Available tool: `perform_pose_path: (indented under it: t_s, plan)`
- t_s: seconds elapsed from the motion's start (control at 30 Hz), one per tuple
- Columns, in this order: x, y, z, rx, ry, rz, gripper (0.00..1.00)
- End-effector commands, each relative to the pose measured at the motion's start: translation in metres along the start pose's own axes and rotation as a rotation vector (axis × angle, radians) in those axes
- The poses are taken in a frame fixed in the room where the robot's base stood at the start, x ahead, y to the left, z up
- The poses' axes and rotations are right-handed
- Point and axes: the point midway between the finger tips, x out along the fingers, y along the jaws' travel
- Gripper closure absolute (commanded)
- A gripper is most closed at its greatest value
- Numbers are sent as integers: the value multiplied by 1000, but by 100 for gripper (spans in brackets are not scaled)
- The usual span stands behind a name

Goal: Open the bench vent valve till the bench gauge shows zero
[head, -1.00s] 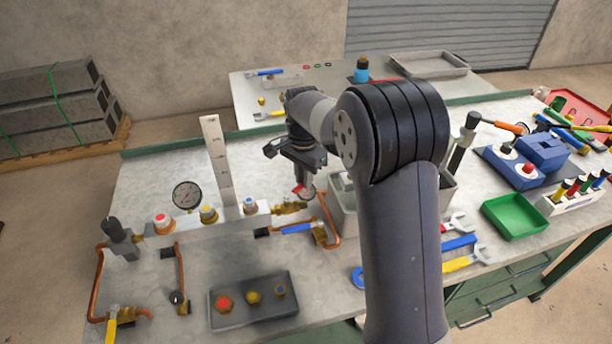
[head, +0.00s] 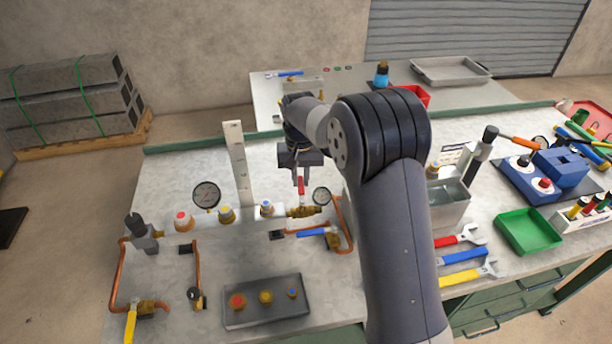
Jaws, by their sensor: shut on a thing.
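My gripper (head: 301,176) points down over the right end of the manifold and is shut on the red lever (head: 301,186). The lever stands above a brass valve (head: 303,211); I take this for the vent valve, though no label is readable. A larger round gauge (head: 206,195) stands behind the manifold's left half. A smaller gauge (head: 321,196) is just right of the lever. Both needles are too small to read, so I cannot tell which is the bench gauge or what it shows. The fingertips are partly blurred into the lever.
A blue-handled valve (head: 312,233) and copper pipe (head: 346,225) lie in front and right. A dark tray (head: 268,312) with fittings sits in front. A metal bin (head: 450,212) stands right of my arm.

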Motion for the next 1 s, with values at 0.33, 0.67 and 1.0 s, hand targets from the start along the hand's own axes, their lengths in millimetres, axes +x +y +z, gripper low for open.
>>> perform_pose_path:
  t_s: [0.33,0.67,1.0]
  plan:
    - [-1,-9,0,-127,3,-1,100]
    - [-1,-10,0,-147,3,-1,100]
    - [-1,-10,0,-145,3,-1,73]
